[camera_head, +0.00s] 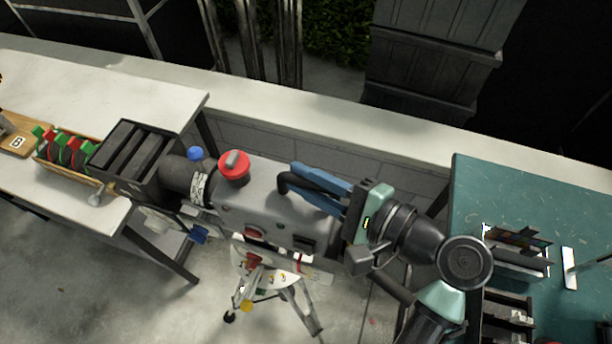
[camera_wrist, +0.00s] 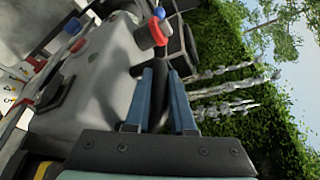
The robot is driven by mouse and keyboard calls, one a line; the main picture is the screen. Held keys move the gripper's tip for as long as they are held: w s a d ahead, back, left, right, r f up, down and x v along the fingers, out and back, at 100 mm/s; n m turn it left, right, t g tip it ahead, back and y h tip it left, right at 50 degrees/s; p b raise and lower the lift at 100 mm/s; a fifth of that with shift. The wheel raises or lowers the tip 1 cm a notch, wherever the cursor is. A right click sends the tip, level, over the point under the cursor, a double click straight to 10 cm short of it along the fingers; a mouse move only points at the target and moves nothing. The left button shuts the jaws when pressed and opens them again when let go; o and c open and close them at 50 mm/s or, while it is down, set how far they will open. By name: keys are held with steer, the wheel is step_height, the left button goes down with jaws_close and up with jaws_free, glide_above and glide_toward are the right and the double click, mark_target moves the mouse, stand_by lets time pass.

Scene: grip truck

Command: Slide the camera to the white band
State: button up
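The large grey camera (camera_head: 262,203) rests on a tripod mount, its black lens (camera_head: 188,180) pointing left and a red knob (camera_head: 233,167) on top. Its grey body (camera_wrist: 105,70) fills the left of the wrist view. My gripper (camera_head: 292,177) is at the rear of the camera, with blue fingers on either side of a curved black handle (camera_head: 286,186). In the wrist view, the handle (camera_wrist: 152,88) runs between the fingertips. I cannot tell whether both fingers press on it. A red stripe (camera_head: 299,262) shows below the body. I cannot clearly make out a white band there.
A white bench (camera_head: 120,80) stands at left, holding a wooden rack (camera_head: 75,165) of coloured items. The lens hood lies close to this bench. A green table (camera_head: 500,190) with several items stands at right. Tripod legs (camera_head: 308,312) stand on the floor below.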

jaws_close()
stand_by(1.0)
steer(key=shift+w+a+r+p, duration=0.15)
steer(key=shift+a+r+p, duration=0.05)
steer(key=shift+a+p, duration=0.4)
steer(key=shift+w+a+f, duration=0.2)
steer(key=shift+w+a, duration=0.05)
steer(key=shift+a, duration=0.45)
steer(key=o, duration=0.7)
jaws_free()
steer(key=shift+d, duration=0.15)
steer(key=shift+c, duration=0.2)
